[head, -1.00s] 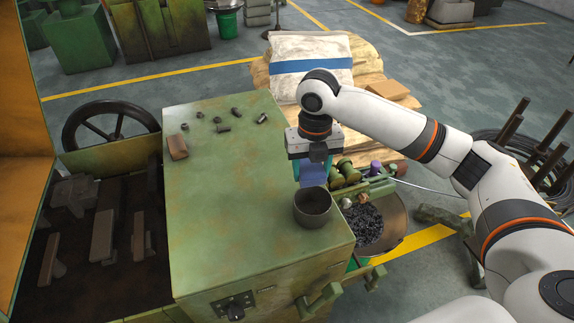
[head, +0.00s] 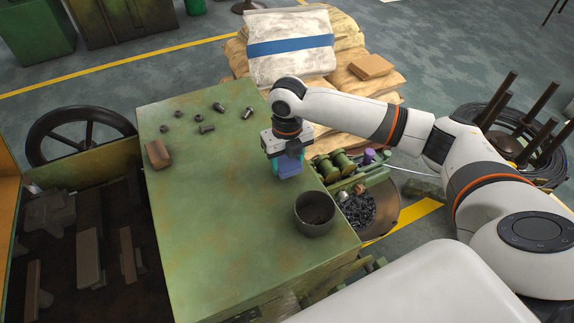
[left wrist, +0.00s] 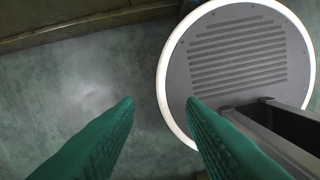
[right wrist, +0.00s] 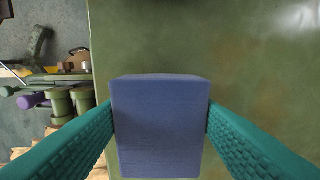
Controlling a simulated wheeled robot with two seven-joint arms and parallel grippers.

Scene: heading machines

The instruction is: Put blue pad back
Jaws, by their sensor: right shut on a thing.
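The blue pad (head: 289,167) is a small blue block. My right gripper (head: 287,160) is shut on it, over the right part of the green machine top (head: 200,230). In the right wrist view the pad (right wrist: 160,125) sits squarely between the two teal fingers (right wrist: 160,118), above the green surface; the gap below it cannot be told. My left gripper (left wrist: 160,105) shows only in the left wrist view, with its fingers apart and nothing between them, over the grey floor.
A dark cup (head: 315,212) stands on the top near the pad. A brown block (head: 157,154) and several bolts and nuts (head: 207,129) lie farther left and back. A bin of dark metal pieces (head: 358,210) is at the right. The middle of the top is clear.

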